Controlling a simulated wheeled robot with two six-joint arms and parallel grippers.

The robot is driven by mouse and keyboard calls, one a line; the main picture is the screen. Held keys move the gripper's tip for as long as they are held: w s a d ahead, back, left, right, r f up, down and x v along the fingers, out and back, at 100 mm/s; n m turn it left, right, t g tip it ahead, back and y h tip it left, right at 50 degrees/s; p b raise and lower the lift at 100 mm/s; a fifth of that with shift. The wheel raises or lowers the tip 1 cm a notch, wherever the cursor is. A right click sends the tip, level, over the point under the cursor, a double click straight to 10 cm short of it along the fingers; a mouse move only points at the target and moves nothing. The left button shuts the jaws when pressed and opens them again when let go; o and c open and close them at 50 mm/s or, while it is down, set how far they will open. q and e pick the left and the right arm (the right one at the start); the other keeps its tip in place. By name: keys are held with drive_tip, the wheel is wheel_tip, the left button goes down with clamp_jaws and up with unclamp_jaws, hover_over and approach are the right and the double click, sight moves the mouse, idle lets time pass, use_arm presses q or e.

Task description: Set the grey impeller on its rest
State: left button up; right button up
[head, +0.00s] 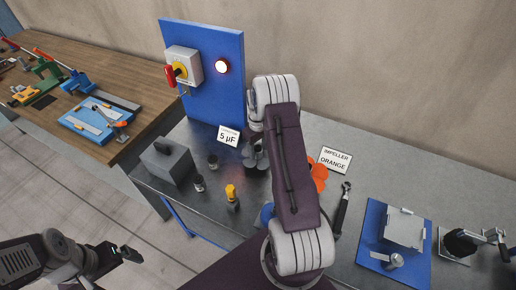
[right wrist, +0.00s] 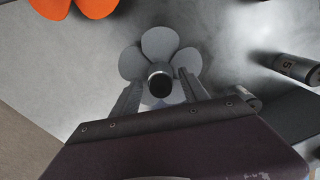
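The grey impeller (right wrist: 160,45) lies on the grey bench top in the right wrist view, petals spread around a dark round hub. My right gripper (right wrist: 160,82) is open, with one finger on each side of the hub and a visible gap on both sides. In the head view my right arm hides most of this spot; grey petals (head: 262,160) show beside it. My left gripper (head: 130,254) is at the lower left, away from the bench; its fingers are too small to read. I cannot make out the rest for the impeller.
An orange impeller (head: 319,176) lies by the sign "IMPELLER ORANGE" (head: 334,160). Small cylinders, a yellow-topped part (head: 231,194) and a grey box (head: 168,162) stand left. A black-handled tool (head: 342,208) and a blue plate (head: 376,262) with a fixture are right. A blue panel (head: 205,90) stands behind.

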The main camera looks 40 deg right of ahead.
sight(258, 148)
wheel_tip(258, 148, up, 12)
drive_tip(key=r+b, duration=0.1)
drive_tip(key=s+a+f, duration=0.2)
drive_tip(key=s+a, duration=0.6)
drive_tip(key=a, duration=0.2)
drive_tip(key=s+a+f+m+t, duration=0.1)
drive_tip(key=s+a, duration=0.8)
drive_tip(key=a, duration=0.2)
drive_tip(key=shift+f, duration=0.4)
drive_tip(key=shift+s, duration=0.15)
